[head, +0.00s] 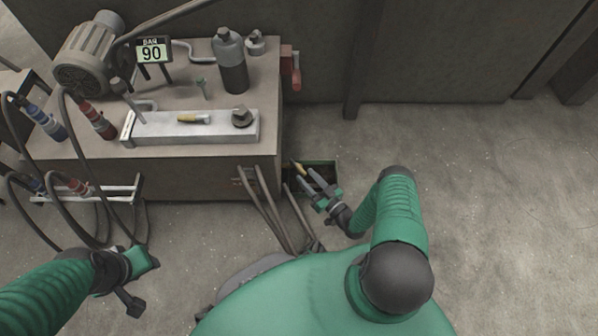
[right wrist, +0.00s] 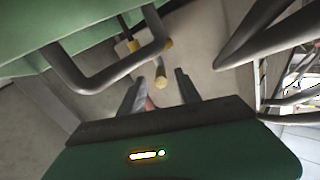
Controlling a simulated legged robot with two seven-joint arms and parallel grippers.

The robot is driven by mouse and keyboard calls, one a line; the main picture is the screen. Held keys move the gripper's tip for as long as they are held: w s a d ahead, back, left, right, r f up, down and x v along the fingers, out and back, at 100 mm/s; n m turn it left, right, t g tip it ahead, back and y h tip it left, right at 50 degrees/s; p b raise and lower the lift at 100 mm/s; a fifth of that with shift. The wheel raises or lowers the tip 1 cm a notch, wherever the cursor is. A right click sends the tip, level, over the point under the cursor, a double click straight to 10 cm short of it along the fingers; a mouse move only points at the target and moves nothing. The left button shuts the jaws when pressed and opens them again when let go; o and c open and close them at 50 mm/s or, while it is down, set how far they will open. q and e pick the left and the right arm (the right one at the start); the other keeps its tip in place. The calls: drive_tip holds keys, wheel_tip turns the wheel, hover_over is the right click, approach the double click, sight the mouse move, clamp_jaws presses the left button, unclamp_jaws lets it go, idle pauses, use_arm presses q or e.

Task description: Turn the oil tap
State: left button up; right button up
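A small yellow-tipped handle (head: 298,168), which looks like the oil tap, sits low at the right side of the machine, by a dark green-edged tray. In the right wrist view the yellow-tipped handle (right wrist: 160,76) shows ahead, between the lines of my two fingers. My right gripper (head: 310,181) is open, with its fingertips close to this handle. In the right wrist view the gripper (right wrist: 158,88) has its fingers apart; I cannot tell whether they touch the handle. My left gripper (head: 138,283) is at the lower left, away from the machine; its opening is unclear.
The machine's bench (head: 200,165) carries a motor (head: 90,55), a display reading 90 (head: 152,52), a dark bottle (head: 231,62) and a metal block (head: 195,128). A red lever (head: 295,70) juts from its right side. Floor at right is clear.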

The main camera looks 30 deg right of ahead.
drive_tip(key=w, duration=0.1)
drive_tip(key=w+b, duration=0.1)
drive_tip(key=w, duration=0.2)
drive_tip(key=shift+w+a+f, duration=0.15)
drive_tip(key=shift+w+a, duration=0.1)
drive_tip(key=shift+w, duration=0.35)
use_arm(q)
drive_tip(key=shift+s+x, duration=0.25)
drive_tip(key=shift+x, duration=0.85)
drive_tip(key=shift+f, duration=0.1)
use_arm(e)
drive_tip(key=shift+c, duration=0.2)
clamp_jaws()
